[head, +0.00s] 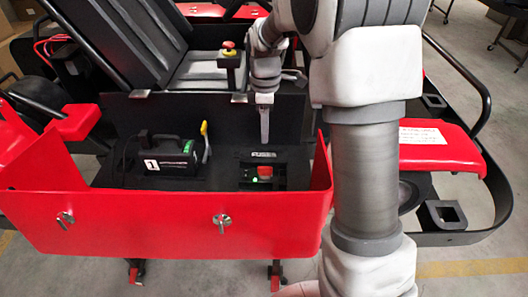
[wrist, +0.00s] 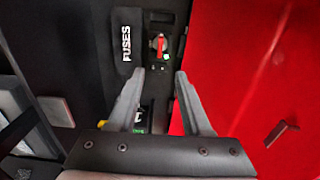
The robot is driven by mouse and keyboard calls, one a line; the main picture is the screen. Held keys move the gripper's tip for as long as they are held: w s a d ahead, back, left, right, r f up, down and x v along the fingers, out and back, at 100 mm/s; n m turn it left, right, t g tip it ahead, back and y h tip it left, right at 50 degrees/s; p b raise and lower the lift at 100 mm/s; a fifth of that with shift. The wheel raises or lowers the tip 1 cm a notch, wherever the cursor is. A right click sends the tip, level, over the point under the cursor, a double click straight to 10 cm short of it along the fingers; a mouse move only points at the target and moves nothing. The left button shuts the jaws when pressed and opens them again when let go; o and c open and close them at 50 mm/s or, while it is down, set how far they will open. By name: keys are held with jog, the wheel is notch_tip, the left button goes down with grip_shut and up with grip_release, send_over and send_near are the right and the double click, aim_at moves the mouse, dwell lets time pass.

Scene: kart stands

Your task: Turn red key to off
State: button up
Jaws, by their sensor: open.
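The red key (head: 265,171) sits on a small dark switch panel (head: 247,182) inside the red kart's side bay, just below the FUSES label in the head view. In the wrist view the red key (wrist: 159,43) shows ahead of the fingertips, roughly in line with the gap between them, with a green light beside it. My gripper (head: 264,141) points down above the bay, behind the key in the head view. In the wrist view my gripper (wrist: 160,73) is open and empty, its fingers apart from the key.
A black box marked 1 (head: 162,158) and a yellow lever (head: 205,139) stand left of the panel. The red side wall (head: 150,232) runs along the front of the bay and lies close on the right in the wrist view.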

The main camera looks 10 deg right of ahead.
aim_at(265, 167)
notch_tip(265, 167, down, 15)
jog(key=shift+r, duration=0.1)
dwell(0.3)
grip_shut()
